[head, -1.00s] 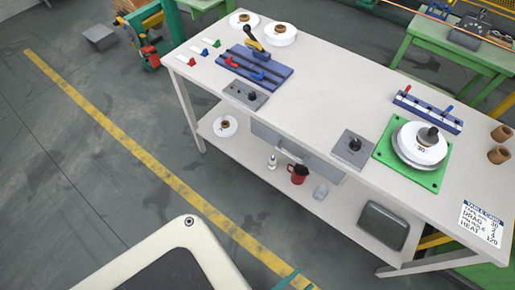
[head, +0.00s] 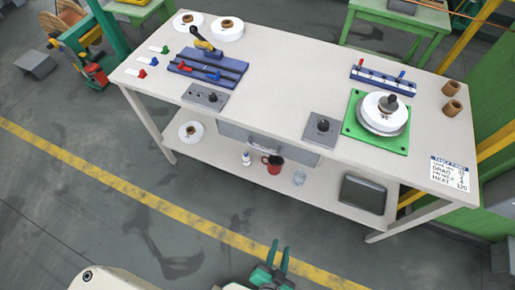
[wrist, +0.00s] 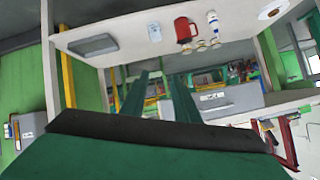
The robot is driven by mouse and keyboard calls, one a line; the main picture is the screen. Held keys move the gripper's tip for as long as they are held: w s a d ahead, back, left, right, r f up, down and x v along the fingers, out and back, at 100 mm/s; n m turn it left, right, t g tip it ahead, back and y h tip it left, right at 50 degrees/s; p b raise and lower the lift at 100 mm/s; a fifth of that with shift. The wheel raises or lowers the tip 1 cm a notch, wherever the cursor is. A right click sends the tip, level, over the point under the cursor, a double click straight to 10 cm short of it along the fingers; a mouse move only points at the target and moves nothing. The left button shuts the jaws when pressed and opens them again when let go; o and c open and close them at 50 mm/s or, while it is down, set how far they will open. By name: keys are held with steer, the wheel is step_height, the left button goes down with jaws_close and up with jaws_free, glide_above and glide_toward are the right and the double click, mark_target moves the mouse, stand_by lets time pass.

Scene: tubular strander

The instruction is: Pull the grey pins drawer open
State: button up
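The grey drawer (head: 268,143) hangs under the front edge of the white workbench (head: 270,85), left of the bench's middle. It looks shut in the head view. In the wrist view, which looks upside down, a grey front that appears to be the drawer (wrist: 228,99) is right of the fingers. My gripper (head: 278,256) is at the bottom of the head view, over the floor and well short of the drawer. Its two green fingers are apart with nothing between them; they also show in the wrist view (wrist: 160,92).
The lower shelf (head: 222,162) holds a red mug (head: 273,166), a small white bottle (head: 246,158), a clear jar (head: 299,177) and a dark grey bin (head: 362,194). The bench top carries blue racks, grey plates and a green plate (head: 398,145). Floor before the bench is clear.

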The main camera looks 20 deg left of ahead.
steer(key=w+a+f+m+g+y, duration=0.2)
steer(key=w+a+f+y, duration=0.1)
steer(key=w+f, duration=0.45)
steer(key=n+g+y, duration=0.2)
steer(key=n+y, duration=0.1)
steer(key=y, duration=1.1)
glide_toward(259, 148)
steer(key=x, duration=1)
steer(key=shift+f, duration=0.3)
jaws_close()
